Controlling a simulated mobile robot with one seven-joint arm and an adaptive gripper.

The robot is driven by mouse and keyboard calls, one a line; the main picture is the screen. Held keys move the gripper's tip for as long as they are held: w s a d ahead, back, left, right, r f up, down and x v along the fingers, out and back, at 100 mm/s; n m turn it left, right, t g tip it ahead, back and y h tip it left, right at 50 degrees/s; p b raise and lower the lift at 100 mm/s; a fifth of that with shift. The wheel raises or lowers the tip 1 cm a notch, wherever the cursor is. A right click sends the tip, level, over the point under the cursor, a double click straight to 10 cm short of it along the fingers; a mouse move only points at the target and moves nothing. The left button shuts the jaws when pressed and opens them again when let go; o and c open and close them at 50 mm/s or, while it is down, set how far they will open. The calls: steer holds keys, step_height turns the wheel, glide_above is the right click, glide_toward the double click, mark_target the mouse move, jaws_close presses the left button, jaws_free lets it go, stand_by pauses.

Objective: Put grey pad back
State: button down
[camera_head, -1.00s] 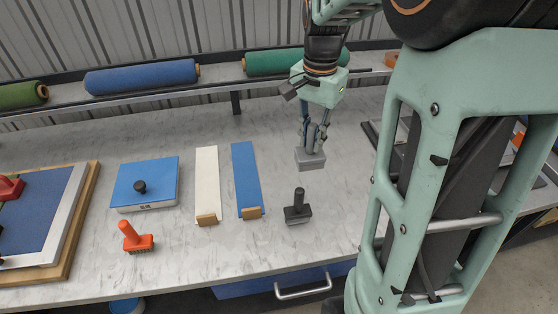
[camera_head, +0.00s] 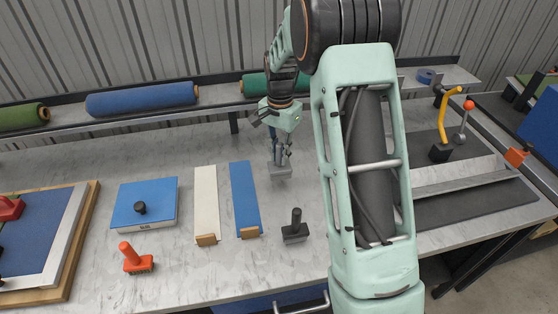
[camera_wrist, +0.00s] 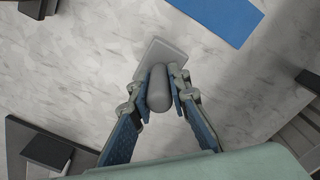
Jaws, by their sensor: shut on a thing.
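My gripper (camera_head: 279,158) is shut on the grey pad (camera_head: 281,171), right of the blue strip on the bench. In the wrist view the fingers (camera_wrist: 160,95) close on the pad's rounded grey handle (camera_wrist: 158,92). The pad's flat, light grey plate (camera_wrist: 166,52) shows beyond the handle. The pad is low over the bench top or on it; I cannot tell whether it touches.
The black-handled tool (camera_head: 295,232) stands in front of the pad. The blue strip (camera_head: 244,195), white strip (camera_head: 206,200), blue block (camera_head: 148,200) and orange brush (camera_head: 135,260) lie to its left. Turf rolls, one blue (camera_head: 140,100), lie on the back shelf. Marble is bare around the pad.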

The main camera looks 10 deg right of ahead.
mark_target(279, 163)
steer(key=shift+w+a+f, duration=0.1)
steer(key=shift+w+f, duration=0.15)
steer(key=shift+f, duration=1.65)
steer(key=shift+f, duration=0.25)
steer(key=c, duration=1.8)
jaws_free()
steer(key=shift+r, duration=0.1)
step_height(279, 163, up, 12)
steer(key=shift+r, duration=0.2)
